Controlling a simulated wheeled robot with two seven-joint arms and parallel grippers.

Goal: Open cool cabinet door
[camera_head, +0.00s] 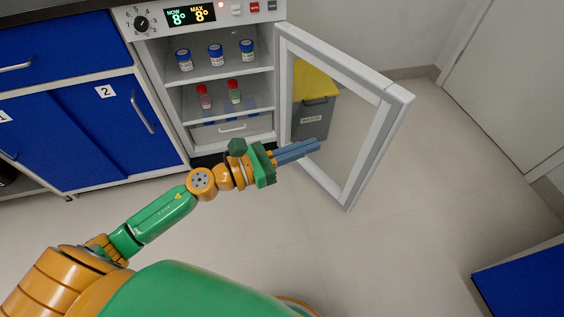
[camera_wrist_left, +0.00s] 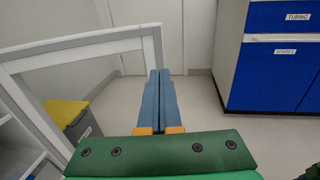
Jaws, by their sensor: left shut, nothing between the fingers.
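The cool cabinet (camera_head: 185,95) stands at the top centre of the head view. Its glass door (camera_head: 385,130) with a pale frame is swung wide open to the right. The door frame also shows in the left wrist view (camera_wrist_left: 80,45), at the left. My left gripper (camera_head: 318,145) is shut and empty, in front of the door's glass near its lower inner part in the head view. I cannot tell whether it touches the door.
A waste bin (camera_head: 313,115) with a yellow lid shows through the glass. Blue cabinets (camera_head: 90,130) stand at left, another (camera_wrist_left: 285,75) at right. Floor between is clear.

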